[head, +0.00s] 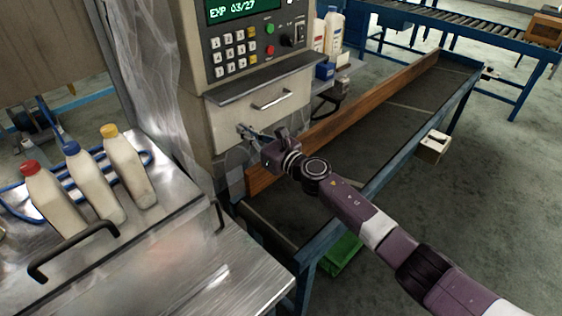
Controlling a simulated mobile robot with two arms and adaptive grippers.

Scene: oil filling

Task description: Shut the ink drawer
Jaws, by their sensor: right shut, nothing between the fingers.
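The ink drawer (287,108) is the beige front with a metal bar handle, below the keypad of the grey printing machine (195,52). A dark ledge runs along the top of the drawer front, and I cannot tell from here how far the drawer stands out. My right gripper (243,130) is shut and empty. It is at the lower left part of the drawer front, below and left of the handle; whether it touches the front is unclear. My left gripper is out of view.
A conveyor trough (400,106) with a wooden side rail runs off to the right, under my right arm. Three capped bottles (88,188) stand on the metal cabinet at left. More bottles (333,32) stand behind the machine. Open floor lies at right.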

